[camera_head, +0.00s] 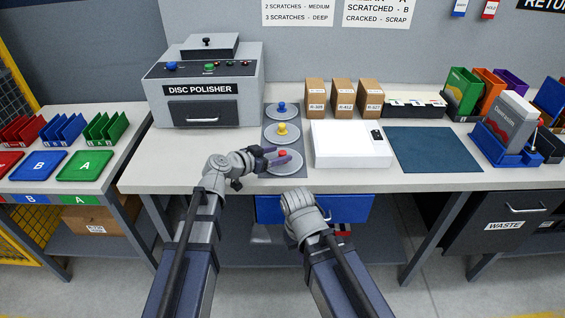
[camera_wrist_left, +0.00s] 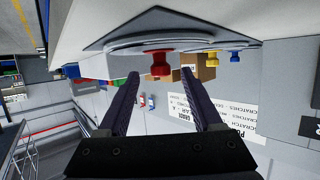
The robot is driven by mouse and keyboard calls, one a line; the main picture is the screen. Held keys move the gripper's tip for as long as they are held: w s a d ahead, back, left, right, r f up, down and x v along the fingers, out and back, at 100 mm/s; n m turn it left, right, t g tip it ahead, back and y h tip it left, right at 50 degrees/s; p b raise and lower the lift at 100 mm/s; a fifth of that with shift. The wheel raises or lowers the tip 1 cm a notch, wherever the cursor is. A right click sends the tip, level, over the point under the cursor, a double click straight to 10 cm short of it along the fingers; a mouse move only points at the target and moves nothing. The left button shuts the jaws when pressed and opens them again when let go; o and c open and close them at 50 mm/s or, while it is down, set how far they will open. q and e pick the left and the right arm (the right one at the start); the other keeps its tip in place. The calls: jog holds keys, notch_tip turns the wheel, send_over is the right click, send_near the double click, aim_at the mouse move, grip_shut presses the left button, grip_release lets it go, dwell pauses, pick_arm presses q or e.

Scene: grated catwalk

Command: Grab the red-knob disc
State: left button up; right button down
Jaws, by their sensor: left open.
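The red-knob disc (camera_head: 293,169) is a grey disc with a red knob, nearest the bench's front edge on a dark mat. My left gripper (camera_head: 279,157) reaches in from the left at the knob, low over the disc. In the left wrist view, which is upside down, the open left gripper (camera_wrist_left: 160,73) has the red knob (camera_wrist_left: 160,63) between its two dark fingertips, with gaps showing on both sides. My right arm is folded low in front of the bench; its fingers are hidden.
Behind it on the mat are the yellow-knob disc (camera_head: 282,130) and the blue-knob disc (camera_head: 282,108). The disc polisher (camera_head: 205,110) stands at left. A white box (camera_head: 338,150) sits close to the right. A blue mat (camera_head: 432,150) lies bare farther right.

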pick_arm(q)
jog(key=x, duration=0.3)
jog(key=shift+a+b, duration=0.1)
jog(key=shift+b, duration=0.25)
jog(key=shift+r, duration=0.1)
jog(key=shift+s, duration=0.1)
jog(key=shift+c, duration=0.2)
grip_shut()
